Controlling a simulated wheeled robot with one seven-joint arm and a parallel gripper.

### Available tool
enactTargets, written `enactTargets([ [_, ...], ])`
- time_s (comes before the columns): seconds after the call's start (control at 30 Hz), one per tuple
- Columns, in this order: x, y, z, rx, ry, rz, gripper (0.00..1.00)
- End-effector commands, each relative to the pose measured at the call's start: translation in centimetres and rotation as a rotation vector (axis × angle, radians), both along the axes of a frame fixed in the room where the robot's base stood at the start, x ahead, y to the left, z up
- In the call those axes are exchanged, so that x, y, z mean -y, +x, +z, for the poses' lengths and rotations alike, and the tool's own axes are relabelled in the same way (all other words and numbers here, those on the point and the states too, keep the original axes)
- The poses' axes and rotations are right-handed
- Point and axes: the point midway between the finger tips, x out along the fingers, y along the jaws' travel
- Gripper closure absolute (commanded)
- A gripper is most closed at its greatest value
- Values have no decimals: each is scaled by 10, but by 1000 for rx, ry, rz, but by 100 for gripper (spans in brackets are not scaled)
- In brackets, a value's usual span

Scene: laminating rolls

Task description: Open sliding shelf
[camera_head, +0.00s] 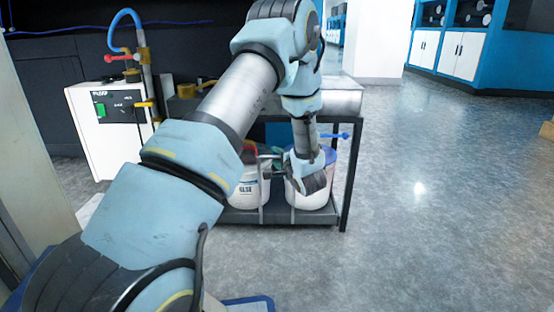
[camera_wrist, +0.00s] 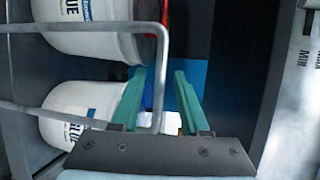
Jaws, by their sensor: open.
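The low shelf (camera_head: 275,217) of the dark metal cart carries white buckets. A thin bent metal bar (camera_wrist: 80,26), looking like a handle or rail of this shelf, crosses the left of the wrist view. Its end section stands between my green fingers in that picture; I cannot tell whether they touch it. My gripper (camera_wrist: 161,72) is open. In the head view my gripper (camera_head: 270,158) is in front of the buckets, partly hidden by my own wrist.
One white bucket (camera_head: 248,192) and another bucket (camera_head: 312,200) stand on the shelf. The cart's right leg (camera_head: 351,180) is close to my wrist. A white control box (camera_head: 105,130) stands at left. The grey floor (camera_head: 440,220) at right is clear.

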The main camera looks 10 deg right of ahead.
Motion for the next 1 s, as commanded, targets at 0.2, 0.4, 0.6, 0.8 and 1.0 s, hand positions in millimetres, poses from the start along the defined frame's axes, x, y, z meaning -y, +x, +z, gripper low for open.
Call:
enactTargets([
  [0.2, 0, 0, 0, 0, 0, 0, 72],
  [0.4, 0, 0, 0, 0, 0, 0, 95],
  [0.6, 0, 0, 0, 0, 0, 0, 100],
  [0.8, 0, 0, 0, 0, 0, 0, 100],
  [1.0, 0, 0, 0, 1, 0, 0, 100],
])
